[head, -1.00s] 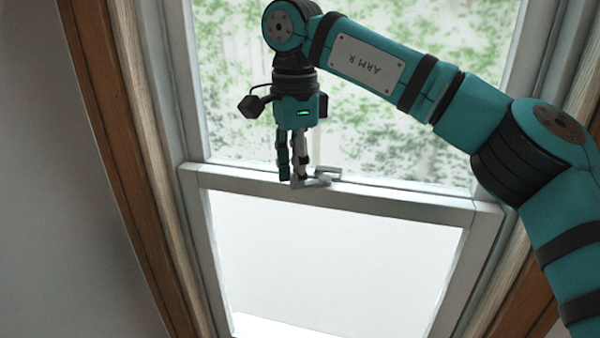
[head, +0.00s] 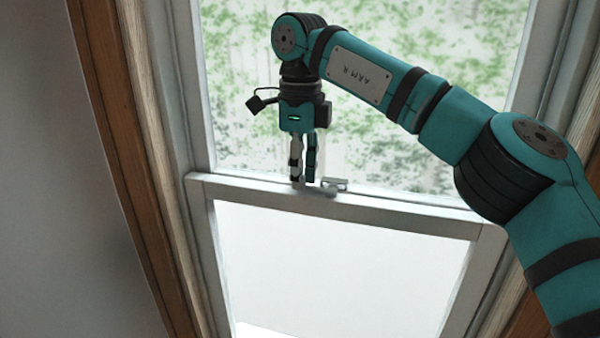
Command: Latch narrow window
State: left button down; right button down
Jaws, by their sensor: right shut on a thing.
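The narrow window has a white lower sash whose top rail (head: 420,208) crosses the view. A small grey metal latch (head: 335,184) sits on that rail, left of its middle. My right gripper (head: 304,181) points down at the latch from above. It is shut on the latch's lever, at the left end of the latch. The fingers hide part of the lever, so its exact angle is hard to tell. My left gripper is not in view.
The upper glass (head: 420,60) shows blurred greenery behind my right arm. The lower pane (head: 340,265) is bright white. A brown wooden frame (head: 125,150) borders the window at left, beside a plain grey wall (head: 50,200).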

dwell(0.4)
jog(key=c, duration=1.2)
grip_release()
jog(key=shift+c, duration=0.2)
